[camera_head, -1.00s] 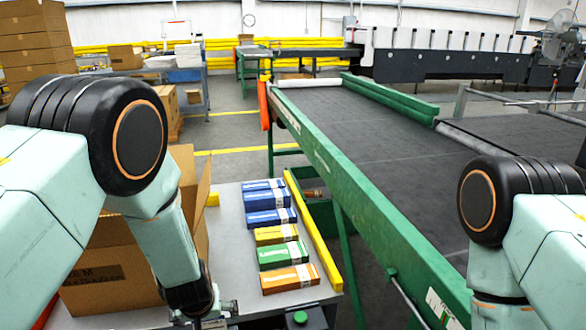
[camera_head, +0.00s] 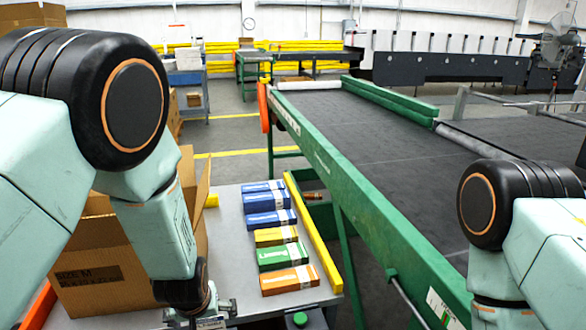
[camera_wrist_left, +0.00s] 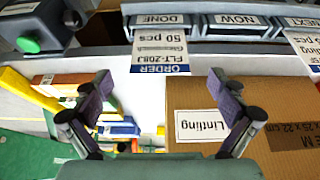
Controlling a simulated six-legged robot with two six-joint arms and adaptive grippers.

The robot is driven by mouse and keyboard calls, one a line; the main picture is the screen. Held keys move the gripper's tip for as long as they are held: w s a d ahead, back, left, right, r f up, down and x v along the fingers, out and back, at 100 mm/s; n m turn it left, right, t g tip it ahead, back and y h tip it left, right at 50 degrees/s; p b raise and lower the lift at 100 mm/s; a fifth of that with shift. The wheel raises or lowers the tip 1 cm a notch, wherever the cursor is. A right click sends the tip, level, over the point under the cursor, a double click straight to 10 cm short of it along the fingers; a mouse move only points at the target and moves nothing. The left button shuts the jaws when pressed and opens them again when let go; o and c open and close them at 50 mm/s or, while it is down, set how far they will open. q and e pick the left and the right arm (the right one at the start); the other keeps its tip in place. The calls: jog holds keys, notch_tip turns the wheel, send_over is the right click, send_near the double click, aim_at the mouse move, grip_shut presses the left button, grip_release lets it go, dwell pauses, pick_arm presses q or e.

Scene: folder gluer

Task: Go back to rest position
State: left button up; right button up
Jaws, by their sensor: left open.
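My left gripper (camera_wrist_left: 160,110) is open in the left wrist view, with its two fingers wide apart and nothing between them. In the head view my left arm comes down from the left, and the wrist is low beside the open cardboard box (camera_head: 98,275), at the table's near edge. The fingers there are mostly cut off or hidden. The box also shows in the left wrist view (camera_wrist_left: 285,95), right of and below the fingers. My right arm shows at the right of the head view, folded; its gripper is out of view.
Several small blue, yellow, green and orange cartons (camera_head: 284,255) lie in a column on the grey table (camera_head: 232,225). A yellow rail (camera_head: 318,245) edges it. A green-framed conveyor (camera_head: 390,235) runs along the right. An order card (camera_wrist_left: 160,50) stands before label holders in the left wrist view.

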aim_at(207, 323)
pick_arm(q)
jog(key=shift+s+r, duration=0.15)
jog(key=x, duration=0.5)
notch_tip(207, 323, up, 4)
jog(key=p, duration=0.2)
jog(key=shift+p, duration=0.35)
notch_tip(207, 323, up, 2)
jog(key=p, duration=0.2)
jog(key=shift+r+p, duration=0.2)
jog(key=shift+p, duration=0.15)
notch_tip(207, 323, up, 3)
jog(key=p, duration=0.2)
jog(key=shift+f+p, duration=0.15)
jog(key=shift+p, duration=0.15)
jog(key=shift+s+a, duration=0.15)
jog(key=shift+a, duration=0.8)
jog(key=s+a+f+b, duration=0.1)
jog(key=s+a+f, duration=0.1)
jog(key=s+a, duration=0.2)
jog(key=shift+s+m+b, duration=0.3)
jog(key=shift+s, duration=1.1)
